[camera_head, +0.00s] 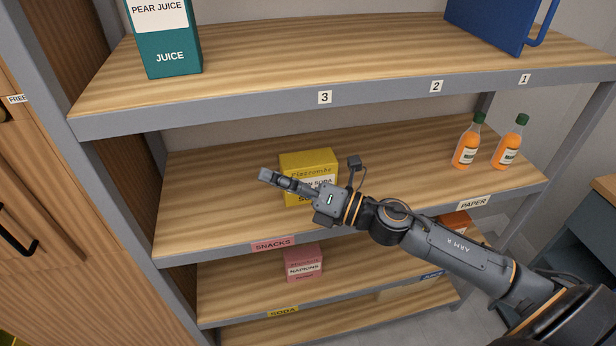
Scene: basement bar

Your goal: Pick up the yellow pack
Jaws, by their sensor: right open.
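The yellow pack (308,161) stands upright on the middle shelf, with partly readable soda lettering on its front. My right gripper (269,176) is open and empty, with its fingers pointing left. It passes across the front of the pack and hides part of its lower face and label. The fingertips are just left of the pack in the picture. I cannot tell whether gripper and pack touch. My left gripper is not in view.
Two orange bottles (466,146) stand on the same shelf to the right. A teal juice carton (163,38) and a blue object (489,22) are on the shelf above. A pink napkins pack (303,263) sits below. The middle shelf's left part is clear.

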